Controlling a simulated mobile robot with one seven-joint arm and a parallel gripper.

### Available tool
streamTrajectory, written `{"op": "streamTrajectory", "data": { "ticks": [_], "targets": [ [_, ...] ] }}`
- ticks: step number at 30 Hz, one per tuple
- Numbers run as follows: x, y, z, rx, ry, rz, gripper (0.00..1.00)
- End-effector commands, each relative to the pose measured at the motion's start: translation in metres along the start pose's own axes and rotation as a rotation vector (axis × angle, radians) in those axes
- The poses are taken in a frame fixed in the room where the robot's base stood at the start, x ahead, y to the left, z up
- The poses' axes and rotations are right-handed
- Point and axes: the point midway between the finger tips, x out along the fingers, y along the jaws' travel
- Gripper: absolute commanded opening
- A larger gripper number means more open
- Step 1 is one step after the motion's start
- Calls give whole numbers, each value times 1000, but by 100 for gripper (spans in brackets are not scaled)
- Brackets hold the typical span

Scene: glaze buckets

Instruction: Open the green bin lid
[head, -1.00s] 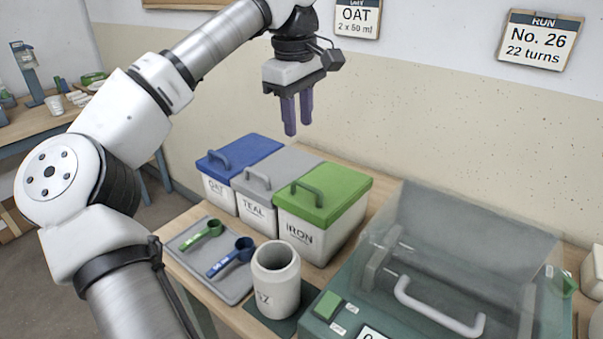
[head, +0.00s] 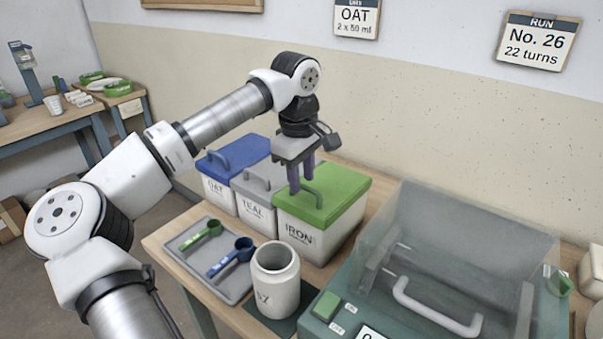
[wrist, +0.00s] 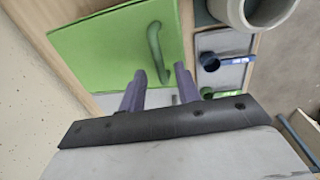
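The green bin lid (head: 335,192) lies flat and closed on the white bin labelled IRON (head: 300,240). Its handle (head: 313,197) is an arched green bar near the lid's left edge in the head view. My gripper (head: 301,190) points down just above the handle, its purple fingers partly covering it. In the wrist view, the green lid (wrist: 110,52) fills the upper left and the handle (wrist: 155,50) lies just beyond my fingertips (wrist: 160,72). The fingers are apart with nothing between them. The gripper looks open, and the handle appears outside it.
The grey-lidded TEAL bin (head: 257,205) and blue-lidded OAT bin (head: 220,190) stand close on the left. A white jar (head: 276,280) stands in front. A tray (head: 207,262) holds green and blue scoops. A clear-covered machine (head: 450,260) stands at right.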

Motion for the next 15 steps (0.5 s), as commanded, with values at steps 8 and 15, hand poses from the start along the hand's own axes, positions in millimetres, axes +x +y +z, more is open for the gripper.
{"op": "streamTrajectory", "data": {
  "ticks": [8,15],
  "targets": [
    [0,0,0,0,0,0,8],
    [-1,0,0,0,0,2,0]
  ]
}}
